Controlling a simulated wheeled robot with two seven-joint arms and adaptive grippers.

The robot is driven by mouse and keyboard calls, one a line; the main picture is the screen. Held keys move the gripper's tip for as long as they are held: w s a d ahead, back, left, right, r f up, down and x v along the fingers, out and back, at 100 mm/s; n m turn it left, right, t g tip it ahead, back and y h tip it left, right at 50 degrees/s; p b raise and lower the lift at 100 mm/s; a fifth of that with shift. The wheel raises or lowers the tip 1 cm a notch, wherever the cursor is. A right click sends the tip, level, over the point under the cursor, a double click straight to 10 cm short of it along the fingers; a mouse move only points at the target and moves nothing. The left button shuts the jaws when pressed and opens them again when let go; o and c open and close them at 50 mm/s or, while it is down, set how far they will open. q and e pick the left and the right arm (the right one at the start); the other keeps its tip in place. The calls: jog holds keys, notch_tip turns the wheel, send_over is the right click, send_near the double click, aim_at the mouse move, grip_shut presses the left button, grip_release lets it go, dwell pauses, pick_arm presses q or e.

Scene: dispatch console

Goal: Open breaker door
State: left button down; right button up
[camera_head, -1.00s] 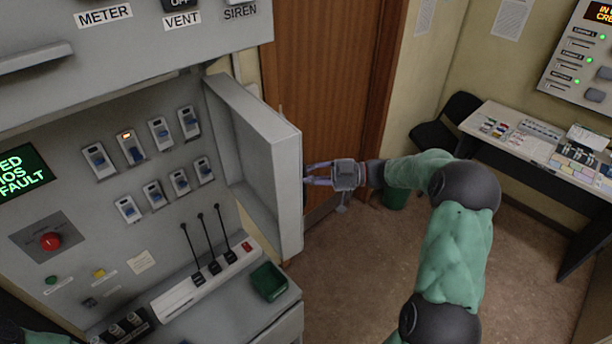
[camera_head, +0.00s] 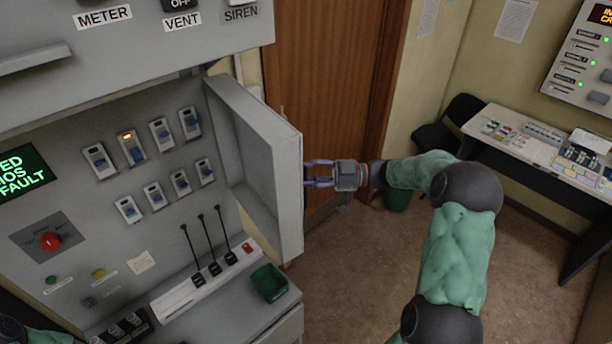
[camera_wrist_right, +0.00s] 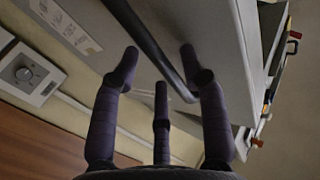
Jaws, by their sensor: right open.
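The grey breaker door (camera_head: 285,190) stands swung out from the panel, roughly square to it, with the breaker switches (camera_head: 145,165) exposed. My right gripper (camera_head: 306,173) is open at the door's outer side, near its free edge. In the right wrist view a dark bar handle (camera_wrist_right: 152,48) runs along the pale door face (camera_wrist_right: 215,45). The handle's end lies between the spread fingers (camera_wrist_right: 158,80) of my right gripper; I cannot tell whether they touch it. Part of my left arm shows at the bottom left corner; its gripper is out of view.
A wooden door (camera_head: 325,80) is behind. A desk (camera_head: 530,140) and a dark chair (camera_head: 445,125) stand at right.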

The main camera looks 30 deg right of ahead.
jog(key=v, duration=1.2)
dwell(0.4)
